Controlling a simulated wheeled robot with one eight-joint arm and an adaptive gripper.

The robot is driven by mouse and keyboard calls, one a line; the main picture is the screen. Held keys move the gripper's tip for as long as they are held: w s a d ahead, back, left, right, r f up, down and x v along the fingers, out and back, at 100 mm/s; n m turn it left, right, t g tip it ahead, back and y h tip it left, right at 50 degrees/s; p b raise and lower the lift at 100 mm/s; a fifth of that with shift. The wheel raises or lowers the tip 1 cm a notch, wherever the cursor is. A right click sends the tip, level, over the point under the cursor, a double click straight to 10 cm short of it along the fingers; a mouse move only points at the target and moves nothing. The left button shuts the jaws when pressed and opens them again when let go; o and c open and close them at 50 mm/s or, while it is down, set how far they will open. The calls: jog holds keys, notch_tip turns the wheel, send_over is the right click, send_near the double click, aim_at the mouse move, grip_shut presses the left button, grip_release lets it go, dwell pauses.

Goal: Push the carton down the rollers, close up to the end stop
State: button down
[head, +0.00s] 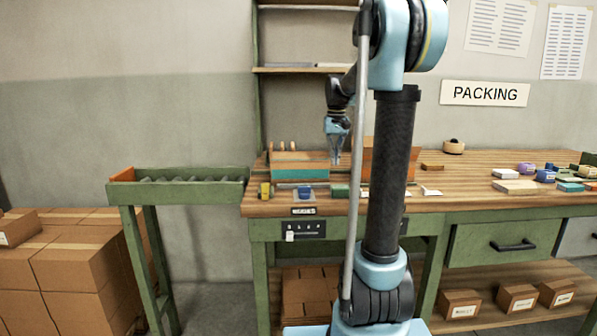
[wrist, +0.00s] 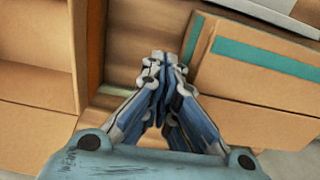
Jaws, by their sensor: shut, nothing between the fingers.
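The carton (head: 300,161) with a teal band sits on the left part of the bench, to the right of the rollers (head: 185,180). It also shows at the right of the wrist view (wrist: 245,85). The rollers run in a green frame, with an orange-brown end stop (head: 122,174) at the far left end. My gripper (head: 337,160) is shut and empty, pointing down just right of the carton. In the wrist view its fingertips (wrist: 165,62) meet beside the carton's edge; I cannot tell whether they touch it.
An open brown box (head: 380,155) stands right of my gripper, partly hidden by my arm; it fills the left of the wrist view (wrist: 30,100). A yellow item (head: 265,190) and a blue item (head: 305,192) lie near the bench's front edge. The roller bed looks clear.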

aim_at(281, 157)
jog(key=shift+f, duration=1.45)
jog(key=shift+a, duration=10.05)
jog(key=a, duration=2)
